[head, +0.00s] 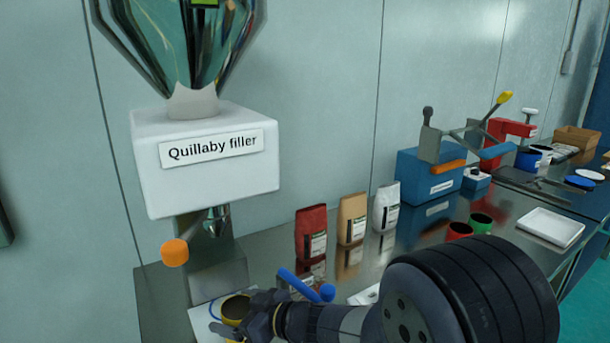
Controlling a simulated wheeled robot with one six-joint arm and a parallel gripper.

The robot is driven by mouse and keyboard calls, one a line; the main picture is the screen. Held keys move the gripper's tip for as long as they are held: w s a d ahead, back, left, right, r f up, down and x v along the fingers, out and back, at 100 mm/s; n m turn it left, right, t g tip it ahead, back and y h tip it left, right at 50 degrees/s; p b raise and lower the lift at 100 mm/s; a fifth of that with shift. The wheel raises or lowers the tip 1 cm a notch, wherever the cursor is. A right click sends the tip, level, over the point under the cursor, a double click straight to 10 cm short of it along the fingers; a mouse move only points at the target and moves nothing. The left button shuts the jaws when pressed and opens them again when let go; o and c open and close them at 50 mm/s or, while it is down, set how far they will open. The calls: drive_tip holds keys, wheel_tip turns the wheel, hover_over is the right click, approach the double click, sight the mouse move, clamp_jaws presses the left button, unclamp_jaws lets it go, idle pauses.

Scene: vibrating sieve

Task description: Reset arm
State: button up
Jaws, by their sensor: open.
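My gripper (241,315) is at the lower left of the head view, low over the bench beneath the filler. Its dark jaws are open beside a yellow cup (232,304) with a dark inside. They overlap the cup in the picture, and I cannot tell whether they touch it. My arm reaches in from the lower right, and its large dark joint hides part of the bench. The cup stands on a white plate (203,317).
The white Quillaby filler (205,180), with an orange knob (174,253), rises above my gripper. A blue-handled tool (300,286) lies close by. Red (311,232), tan (352,219) and white (386,208) bags stand behind. A blue machine (429,177) and white tray (550,227) are further right.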

wheel_tip(320, 180, up, 8)
drive_tip(key=p, duration=0.2)
drive_tip(key=shift+d+p, duration=0.15)
drive_tip(key=shift+p, duration=0.25)
